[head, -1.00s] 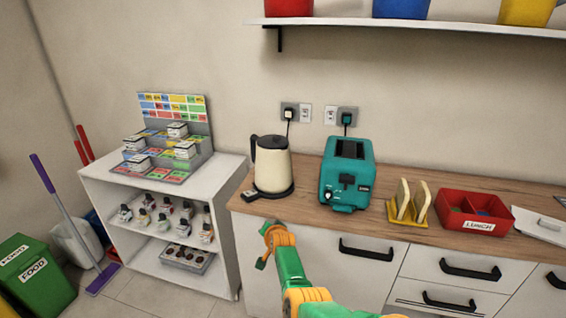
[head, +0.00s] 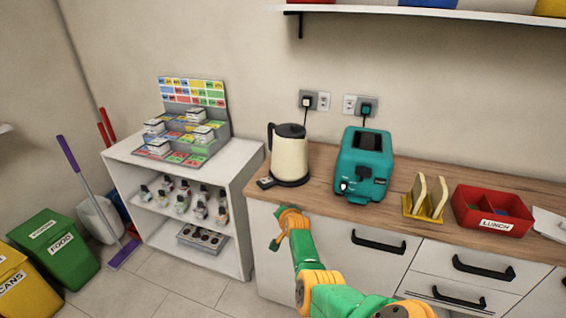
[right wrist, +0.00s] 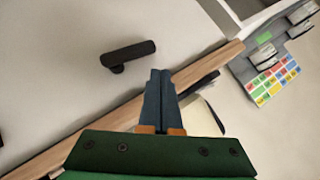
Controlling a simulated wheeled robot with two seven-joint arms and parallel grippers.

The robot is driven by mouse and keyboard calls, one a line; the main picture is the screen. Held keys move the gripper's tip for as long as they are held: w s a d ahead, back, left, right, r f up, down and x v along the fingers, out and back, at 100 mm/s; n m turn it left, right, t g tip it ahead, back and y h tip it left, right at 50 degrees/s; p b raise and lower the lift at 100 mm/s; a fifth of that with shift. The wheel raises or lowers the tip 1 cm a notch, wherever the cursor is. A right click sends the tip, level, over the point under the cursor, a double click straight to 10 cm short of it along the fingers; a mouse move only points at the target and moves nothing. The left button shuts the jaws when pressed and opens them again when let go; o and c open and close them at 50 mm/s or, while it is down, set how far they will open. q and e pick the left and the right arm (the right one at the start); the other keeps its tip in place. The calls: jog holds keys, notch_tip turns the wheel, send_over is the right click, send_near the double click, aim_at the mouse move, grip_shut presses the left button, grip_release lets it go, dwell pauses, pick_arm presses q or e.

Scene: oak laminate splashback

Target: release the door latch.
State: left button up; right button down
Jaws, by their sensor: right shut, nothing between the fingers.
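A black handle (right wrist: 128,53) sits on the white cabinet front (right wrist: 70,75) in the right wrist view. It looks like a short bar on a single visible post, seen at a slant. My right gripper (right wrist: 160,78) is shut and empty, apart from the handle. In the head view the right gripper (head: 275,242) is in front of the left cabinet panel, just below the counter edge. A black bar handle (head: 378,241) shows on the front to its right; I cannot tell if it is the same one. No separate latch is visible. My left gripper is out of view.
The wooden counter (head: 320,200) holds a kettle (head: 290,155), a teal toaster (head: 362,165), a toast rack (head: 425,200) and a red lunch box (head: 493,210). A white shelf unit (head: 120,160) stands left.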

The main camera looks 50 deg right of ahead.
jog(key=r+p, duration=0.3)
jog(key=r, duration=0.1)
jog(key=shift+s+d+r+p, duration=0.2)
jog(key=shift+r+p, duration=0.1)
jog(key=shift+p, duration=0.1)
jog(key=s+a+r+p, duration=0.4)
jog(key=a+r, duration=0.2)
jog(key=shift+s, duration=0.2)
